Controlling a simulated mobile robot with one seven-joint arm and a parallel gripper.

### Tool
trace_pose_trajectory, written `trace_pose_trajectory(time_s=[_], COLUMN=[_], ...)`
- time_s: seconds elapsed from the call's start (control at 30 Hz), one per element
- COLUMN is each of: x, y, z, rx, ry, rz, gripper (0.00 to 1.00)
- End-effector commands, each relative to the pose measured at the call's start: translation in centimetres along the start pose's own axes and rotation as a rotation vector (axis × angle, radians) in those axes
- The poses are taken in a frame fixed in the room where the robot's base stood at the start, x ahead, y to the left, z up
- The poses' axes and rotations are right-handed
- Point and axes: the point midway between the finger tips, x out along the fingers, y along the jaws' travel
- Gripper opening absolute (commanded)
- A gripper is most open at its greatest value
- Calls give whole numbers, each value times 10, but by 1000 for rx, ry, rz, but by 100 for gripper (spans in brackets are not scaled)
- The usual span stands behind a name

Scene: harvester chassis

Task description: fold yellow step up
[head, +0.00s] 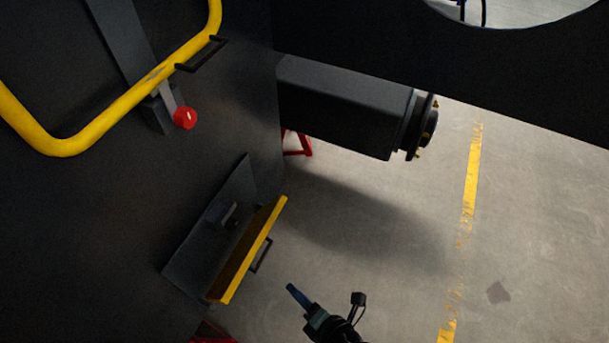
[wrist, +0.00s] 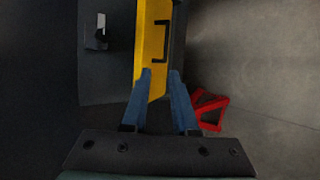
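The yellow step (head: 255,250) juts out from a dark mounting plate (head: 190,255) low on the chassis side. A small black handle (head: 262,255) sits on its outer side. In the wrist view the yellow step (wrist: 151,45) and its black handle (wrist: 165,42) lie ahead of my fingers. My gripper (head: 292,289) is to the right of and below the step in the head view, apart from the handle. In the wrist view my gripper (wrist: 161,74) shows two blue fingers with a gap and nothing held between them.
A yellow rail (head: 110,115) and a red-knobbed lever (head: 184,117) are on the chassis above. A dark axle with hub (head: 345,108) sticks out to the right. A red stand (wrist: 211,110) is right of my fingers in the wrist view. The floor at right is clear.

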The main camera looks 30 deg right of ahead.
Motion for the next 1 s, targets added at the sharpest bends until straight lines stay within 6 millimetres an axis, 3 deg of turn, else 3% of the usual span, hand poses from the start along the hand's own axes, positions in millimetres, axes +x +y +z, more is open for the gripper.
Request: trace_pose_trajectory(time_s=[0.2, 0.53, 0.7, 0.77, 0.87, 0.97, 1.0], x=[-25, -28, -28, -27, -20, -10, -8], y=[0, 0, 0, 4, 32, 99, 136], z=[-1, 0, 0, 2, 19, 55, 73], rx=[0, 0, 0, 1, 11, 48, 75], ry=[2, 1, 1, -4, -47, -139, -184], rz=[1, 1, 1, 8, 65, 202, 279], gripper=[27, 27, 0, 0, 0, 0, 0])
